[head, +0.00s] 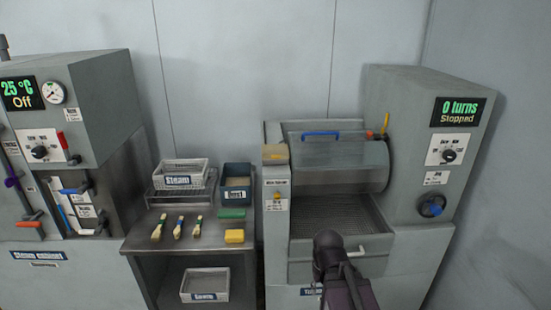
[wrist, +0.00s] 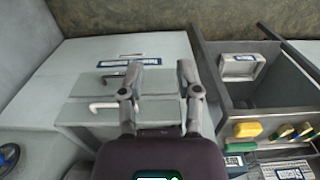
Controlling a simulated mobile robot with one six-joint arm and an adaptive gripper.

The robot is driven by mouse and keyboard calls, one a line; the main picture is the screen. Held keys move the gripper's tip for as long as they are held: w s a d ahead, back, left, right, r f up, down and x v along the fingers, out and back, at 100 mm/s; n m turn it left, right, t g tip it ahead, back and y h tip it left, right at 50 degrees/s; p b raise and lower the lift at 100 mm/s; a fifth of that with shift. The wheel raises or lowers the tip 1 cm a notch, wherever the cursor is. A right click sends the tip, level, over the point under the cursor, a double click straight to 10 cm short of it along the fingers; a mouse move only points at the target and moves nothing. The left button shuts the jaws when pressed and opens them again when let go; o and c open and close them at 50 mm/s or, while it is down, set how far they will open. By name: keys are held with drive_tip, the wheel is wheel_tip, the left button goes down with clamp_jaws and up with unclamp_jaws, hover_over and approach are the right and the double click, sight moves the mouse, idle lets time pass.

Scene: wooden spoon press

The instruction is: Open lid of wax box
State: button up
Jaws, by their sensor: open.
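No label in the frames clearly reads as the wax box. A small narrow box with a tan top (head: 275,153) sits at the left edge of the drum machine in the head view; it looks closed, and a small label below it is too small to read. My gripper (head: 328,245) is in front of the drum machine's lower front, to the right of and below that box, beside a white handle (head: 356,251). In the wrist view my gripper (wrist: 158,80) has its two fingers apart with nothing between them, over grey drawer-like fronts.
The drum machine's curved cover (head: 340,165) has a blue handle. A control cabinet (head: 425,140) reading "0 turns Stopped" stands at right. A metal table (head: 140,243) at left holds brushes, yellow and green blocks, a white basket (head: 184,172) and a dark bin (head: 236,190).

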drive_tip(key=o, duration=0.3)
drive_tip(key=shift+w, duration=0.1)
drive_tip(key=shift+o, duration=0.4)
drive_tip(key=shift+w+d, duration=0.15)
drive_tip(key=shift+w, duration=0.05)
drive_tip(key=w+d+r+n+t+h+p, duration=0.1)
drive_tip(key=w+d+r+n+t+h, duration=0.3)
drive_tip(key=w+n, duration=0.3)
drive_tip(key=n+t+y+p, duration=0.35)
drive_tip(key=n+t, duration=1.05)
drive_tip(key=n, duration=1.5)
approach(276, 157)
drive_tip(key=s, duration=0.4)
drive_tip(key=shift+w+d+f+y, duration=0.1)
drive_tip(key=shift+w+f+y, duration=0.05)
drive_tip(key=shift+f+y, duration=0.15)
drive_tip(key=w, duration=1.3)
drive_tip(key=shift+w, duration=0.4)
